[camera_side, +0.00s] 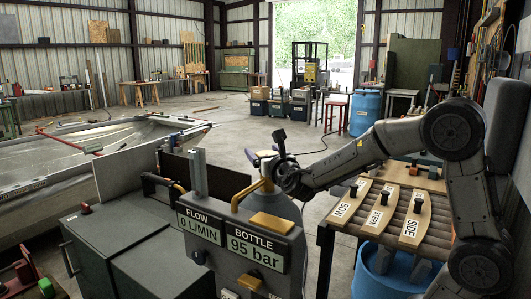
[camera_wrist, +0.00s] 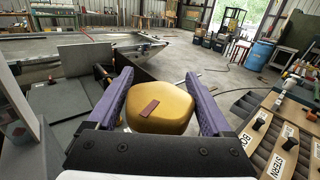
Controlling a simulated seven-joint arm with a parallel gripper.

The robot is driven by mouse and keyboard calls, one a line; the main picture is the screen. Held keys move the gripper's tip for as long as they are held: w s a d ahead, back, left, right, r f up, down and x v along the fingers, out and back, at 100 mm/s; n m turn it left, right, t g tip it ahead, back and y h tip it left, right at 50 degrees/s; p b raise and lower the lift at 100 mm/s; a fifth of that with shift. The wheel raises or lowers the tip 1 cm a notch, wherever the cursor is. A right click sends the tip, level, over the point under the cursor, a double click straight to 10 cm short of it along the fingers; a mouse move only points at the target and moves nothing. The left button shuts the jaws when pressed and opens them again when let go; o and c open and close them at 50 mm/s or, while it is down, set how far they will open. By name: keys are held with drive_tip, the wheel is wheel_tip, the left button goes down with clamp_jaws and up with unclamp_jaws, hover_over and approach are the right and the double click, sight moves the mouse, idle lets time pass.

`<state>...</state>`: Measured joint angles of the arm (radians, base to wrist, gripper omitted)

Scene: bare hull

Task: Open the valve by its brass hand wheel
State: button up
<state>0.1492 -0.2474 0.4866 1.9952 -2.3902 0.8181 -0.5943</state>
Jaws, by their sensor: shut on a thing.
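The brass hand wheel (camera_wrist: 165,105) fills the space between my two purple fingers in the wrist view. It is a rounded gold body with a small red-brown mark on top. My gripper (camera_wrist: 158,84) is shut on it, one finger along each side. In the side view my gripper (camera_side: 264,168) is at the top of the grey valve panel, partly hidden by my wrist; brass-coloured metal (camera_side: 246,192) shows below it. The panel's displays read FLOW 0 L/MIN (camera_side: 199,225) and BOTTLE 95 bar (camera_side: 255,250).
A slatted bench (camera_side: 385,208) with levers labelled BOW, STERN and SIDE stands to the right. A grey cabinet (camera_side: 125,245) and a low open hull (camera_side: 85,145) are to the left. A grey post (camera_side: 198,172) rises from the panel beside my gripper. Open floor lies behind.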

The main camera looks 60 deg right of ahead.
drive_tip(key=shift+w+a+n+t+y, duration=0.1)
drive_tip(key=shift+a+n+t+y, duration=0.05)
drive_tip(key=shift+n+t+y, duration=0.45)
drive_tip(key=o, duration=1.2)
drive_tip(key=shift+c, duration=0.2)
drive_tip(key=v, duration=1.4)
drive_tip(key=shift+r, duration=0.15)
